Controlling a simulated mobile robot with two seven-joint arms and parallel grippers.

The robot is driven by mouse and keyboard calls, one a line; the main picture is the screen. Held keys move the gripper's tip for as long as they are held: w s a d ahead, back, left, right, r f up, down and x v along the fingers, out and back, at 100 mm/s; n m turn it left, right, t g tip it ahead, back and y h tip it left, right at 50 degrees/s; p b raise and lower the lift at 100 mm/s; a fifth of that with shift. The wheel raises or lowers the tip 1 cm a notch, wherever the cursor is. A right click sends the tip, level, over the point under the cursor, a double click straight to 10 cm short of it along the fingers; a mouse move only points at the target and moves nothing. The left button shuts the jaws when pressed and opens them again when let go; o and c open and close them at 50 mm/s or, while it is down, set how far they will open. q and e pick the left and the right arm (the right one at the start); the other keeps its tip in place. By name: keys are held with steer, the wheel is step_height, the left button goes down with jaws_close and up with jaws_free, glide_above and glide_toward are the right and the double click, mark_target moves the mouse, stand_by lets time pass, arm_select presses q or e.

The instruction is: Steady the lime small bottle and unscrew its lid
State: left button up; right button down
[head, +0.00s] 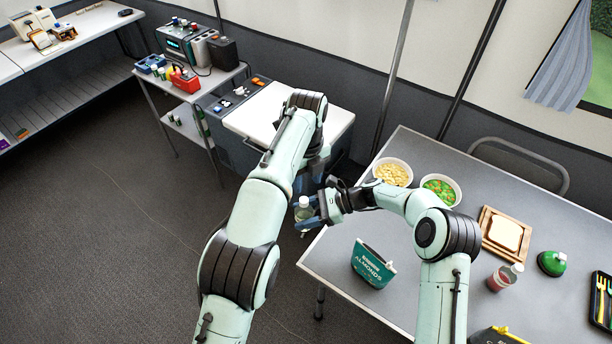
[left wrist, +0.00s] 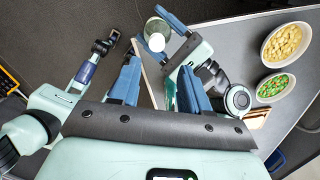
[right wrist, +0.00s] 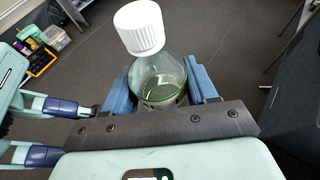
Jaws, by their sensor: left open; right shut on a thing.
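The small bottle (head: 303,211), clear with a lime-green band, is between the fingers of my right gripper (head: 317,208), beyond the table's left edge. In the right wrist view the bottle (right wrist: 158,78) sits between both blue fingers. Its white ribbed lid (right wrist: 140,28) is at the top; whether it is loosened I cannot tell. My left gripper (head: 308,184) is open and empty, higher than the right one and close to the bottle. In the left wrist view the lid (left wrist: 156,42) is beyond the open left fingers, apart from them.
The grey table (head: 345,220) holds bowls of pale (head: 393,171) and green (head: 441,188) food, an almonds pouch (head: 373,264), a bread board (head: 504,234), a red jar (head: 505,277) and a green object (head: 552,263). A white-topped unit (head: 262,112) stands behind my left arm. Dark floor is open at left.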

mark_target(307, 200)
arm_select(q)
step_height(307, 200, down, 8)
steer(key=shift+r, duration=0.2)
jaws_close()
steer(key=shift+d, duration=0.1)
